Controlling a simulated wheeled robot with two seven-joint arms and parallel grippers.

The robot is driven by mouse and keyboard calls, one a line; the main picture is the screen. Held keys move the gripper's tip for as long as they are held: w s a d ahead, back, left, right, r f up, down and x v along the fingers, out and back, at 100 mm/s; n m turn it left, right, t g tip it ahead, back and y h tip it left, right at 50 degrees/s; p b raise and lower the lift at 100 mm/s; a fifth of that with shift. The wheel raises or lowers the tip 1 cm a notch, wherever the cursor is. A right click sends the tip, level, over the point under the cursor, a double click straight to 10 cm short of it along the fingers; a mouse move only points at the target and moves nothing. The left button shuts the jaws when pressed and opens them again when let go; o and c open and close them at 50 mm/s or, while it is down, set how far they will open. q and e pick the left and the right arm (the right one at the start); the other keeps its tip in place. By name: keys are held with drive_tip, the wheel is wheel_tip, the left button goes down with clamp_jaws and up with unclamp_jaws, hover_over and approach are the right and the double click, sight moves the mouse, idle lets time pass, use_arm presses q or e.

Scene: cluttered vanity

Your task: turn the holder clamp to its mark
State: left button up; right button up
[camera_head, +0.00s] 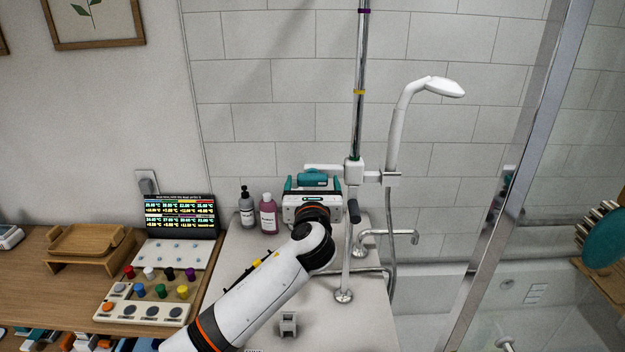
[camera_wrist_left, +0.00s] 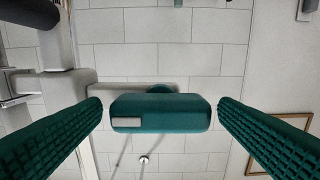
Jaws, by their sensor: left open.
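The white holder clamp (camera_head: 354,172) sits on the chrome rail (camera_head: 358,85). A white arm reaches left from it to a teal grip (camera_head: 312,177), which seems to belong to the clamp. The teal grip (camera_wrist_left: 160,108) fills most of the gap between my fingers in the left wrist view. My left gripper (camera_head: 312,184) is open, one ridged finger on each side of the grip, with narrow gaps showing. I cannot tell which mark is the clamp's. My right gripper is not in view.
A white hand shower (camera_head: 398,115) stands right of the rail, its hose hanging down. A pink bottle (camera_head: 268,214) and a grey bottle (camera_head: 247,208) stand left of my gripper. A tap (camera_head: 388,236) is at right, and a glass panel's metal edge (camera_head: 520,170) farther right.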

use_arm(q)
drive_tip(key=shift+w, duration=0.3)
drive_tip(key=c, duration=1)
